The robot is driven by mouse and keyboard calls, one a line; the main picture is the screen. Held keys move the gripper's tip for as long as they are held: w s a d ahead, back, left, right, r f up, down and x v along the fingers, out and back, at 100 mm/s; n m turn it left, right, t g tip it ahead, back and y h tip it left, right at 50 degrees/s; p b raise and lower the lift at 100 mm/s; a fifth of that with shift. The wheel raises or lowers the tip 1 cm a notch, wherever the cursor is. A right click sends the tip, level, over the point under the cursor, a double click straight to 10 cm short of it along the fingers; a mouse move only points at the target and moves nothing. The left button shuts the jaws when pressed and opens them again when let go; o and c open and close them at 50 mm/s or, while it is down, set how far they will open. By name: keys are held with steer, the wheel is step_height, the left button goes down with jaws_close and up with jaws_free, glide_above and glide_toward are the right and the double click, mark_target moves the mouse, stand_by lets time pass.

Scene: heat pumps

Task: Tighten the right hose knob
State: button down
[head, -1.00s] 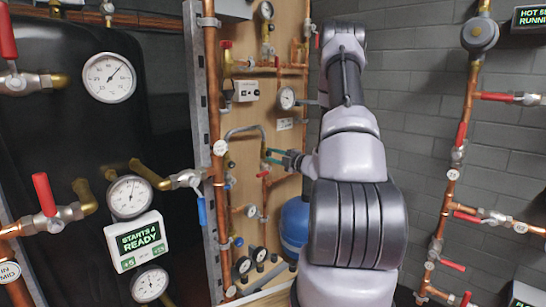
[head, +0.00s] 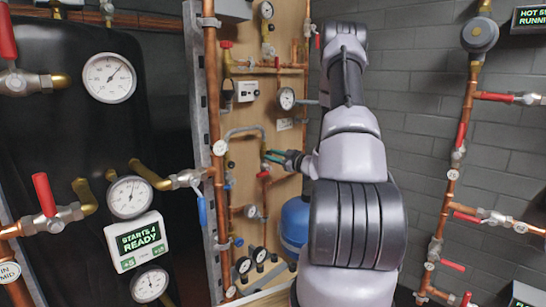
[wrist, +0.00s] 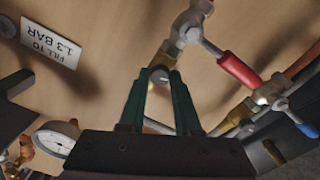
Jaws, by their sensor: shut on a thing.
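In the wrist view, the green fingers of my gripper (wrist: 161,98) are closed around a small round knob (wrist: 160,74) with a pale metal face. The knob sits between the fingertips, at the lower end of a brass fitting (wrist: 163,55) below a valve with a red lever (wrist: 232,65). In the head view, my gripper (head: 267,157) reaches left to the pipework on the wooden panel (head: 250,180). The knob is too small to make out there. I cannot tell how far it is turned.
A red and a blue valve lever (wrist: 292,118) lie right of the fingers in the wrist view. A pressure gauge (wrist: 56,138) is at lower left. In the head view, a blue vessel (head: 295,222) stands below my gripper, and copper pipes (head: 455,170) run along the right wall.

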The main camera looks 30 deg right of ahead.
steer(key=shift+f+m, duration=0.1)
steer(key=shift+m, duration=1.4)
steer(key=c, duration=0.6)
jaws_free()
steer(key=shift+s, duration=0.1)
steer(key=v, duration=1)
steer(key=shift+s, duration=0.35)
steer(key=shift+d, duration=0.2)
